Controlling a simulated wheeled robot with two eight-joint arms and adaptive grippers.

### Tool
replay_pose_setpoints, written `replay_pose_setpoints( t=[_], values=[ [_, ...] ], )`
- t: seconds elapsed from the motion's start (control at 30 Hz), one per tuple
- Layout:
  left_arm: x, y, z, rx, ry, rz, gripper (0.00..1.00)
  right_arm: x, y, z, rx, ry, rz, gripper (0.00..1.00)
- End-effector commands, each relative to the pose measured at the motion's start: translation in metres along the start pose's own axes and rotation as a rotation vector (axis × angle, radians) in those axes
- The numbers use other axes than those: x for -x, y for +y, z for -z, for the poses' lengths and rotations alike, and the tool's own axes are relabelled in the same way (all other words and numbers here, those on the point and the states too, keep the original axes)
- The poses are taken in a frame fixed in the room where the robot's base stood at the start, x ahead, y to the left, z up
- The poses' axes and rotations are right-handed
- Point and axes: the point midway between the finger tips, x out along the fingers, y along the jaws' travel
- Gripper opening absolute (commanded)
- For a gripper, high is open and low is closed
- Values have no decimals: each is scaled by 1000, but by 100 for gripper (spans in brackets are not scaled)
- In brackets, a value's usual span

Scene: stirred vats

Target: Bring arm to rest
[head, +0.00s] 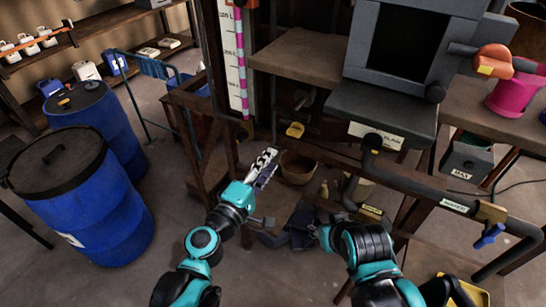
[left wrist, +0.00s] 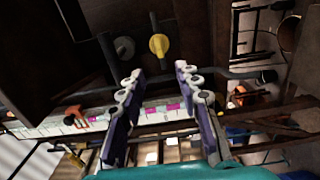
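My left arm reaches in from the bottom of the head view, and its gripper (head: 265,162) is in front of the wooden stand, left of a brown bowl. In the left wrist view the two fingers of the left gripper (left wrist: 157,76) stand apart with nothing between them. My right arm (head: 365,250) is bent at the lower middle of the head view. Dark shapes lie by its end, and I cannot make out the right gripper's fingers there.
A wooden bench (head: 300,50) with pipes and a grey box (head: 400,45) stands ahead and right. The brown bowl (head: 298,168) is under it. Blue drums (head: 95,215) stand at left. A white scale board (head: 232,60) stands upright behind the left gripper. Floor between drums and arm is clear.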

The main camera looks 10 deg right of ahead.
Motion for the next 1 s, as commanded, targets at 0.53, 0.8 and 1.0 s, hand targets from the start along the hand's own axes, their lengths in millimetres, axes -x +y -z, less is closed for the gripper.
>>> replay_pose_setpoints(
  t=[0.53,0.8,1.0],
  values=[
    [3,-4,0,-38,-6,13,34,-3,0,-2,0,0,0,40],
    [48,-74,13,-523,-107,277,34,-34,0,-24,0,0,0,40],
    [131,-158,57,-898,-194,682,34,-57,0,-41,0,0,0,40]
  ],
)
